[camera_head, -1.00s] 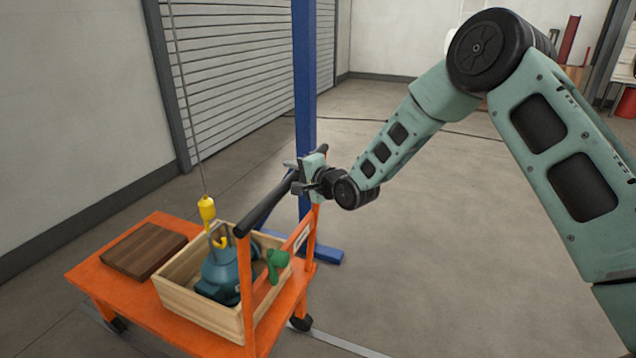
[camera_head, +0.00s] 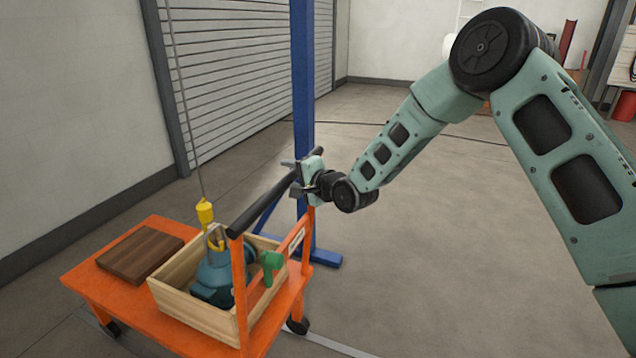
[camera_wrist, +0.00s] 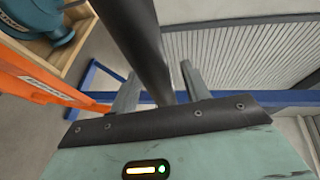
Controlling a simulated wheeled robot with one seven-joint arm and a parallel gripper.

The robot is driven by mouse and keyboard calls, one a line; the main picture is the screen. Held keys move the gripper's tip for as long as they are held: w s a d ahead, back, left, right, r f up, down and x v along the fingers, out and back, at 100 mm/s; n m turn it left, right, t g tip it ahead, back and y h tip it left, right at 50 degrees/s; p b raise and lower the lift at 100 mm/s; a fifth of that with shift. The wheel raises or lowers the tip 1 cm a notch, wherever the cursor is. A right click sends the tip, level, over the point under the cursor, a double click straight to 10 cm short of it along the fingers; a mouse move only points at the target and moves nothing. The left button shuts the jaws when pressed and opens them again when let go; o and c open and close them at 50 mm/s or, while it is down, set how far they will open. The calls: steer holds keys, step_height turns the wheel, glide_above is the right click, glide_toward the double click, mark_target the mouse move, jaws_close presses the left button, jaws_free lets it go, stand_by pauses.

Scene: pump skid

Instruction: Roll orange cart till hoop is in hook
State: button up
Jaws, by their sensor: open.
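The orange cart (camera_head: 91,288) stands at the lower left with a black push handle (camera_head: 268,200). My gripper (camera_head: 293,178) is open at the far end of that handle. In the wrist view the black handle (camera_wrist: 133,38) passes between the two open fingers (camera_wrist: 160,95). A wooden crate (camera_head: 193,314) on the cart holds a teal pump (camera_head: 215,273). A metal hoop (camera_head: 214,236) stands on top of the pump. The yellow hook (camera_head: 206,214) hangs on a cable at the hoop. I cannot tell whether the hook's tip passes through the hoop.
A brown wooden block (camera_head: 140,252) lies on the cart beside the crate. A green part (camera_head: 271,265) sticks up at the crate's right side. A blue post (camera_head: 304,80) with floor feet stands behind the cart. The floor to the right is open.

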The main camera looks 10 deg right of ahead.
steer(key=b+v, duration=0.1)
steer(key=v, duration=1.5)
steer(key=shift+w, duration=0.1)
steer(key=s+a+n+g+h+p, duration=0.25)
steer(key=s+a+n+g, duration=0.4)
steer(key=s+n, duration=0.35)
steer(key=s+d+r+n+g+h+p, duration=0.1)
steer(key=s+r+n+g+h, duration=0.1)
steer(key=s, duration=1)
steer(key=s+d+r+n+g+h+p, duration=0.1)
steer(key=s+n+g, duration=0.4)
steer(key=s, duration=0.8)
steer(key=shift+s+r+n+h, duration=0.2)
steer(key=shift+r+n+h, duration=0.55)
steer(key=shift+h, duration=0.3)
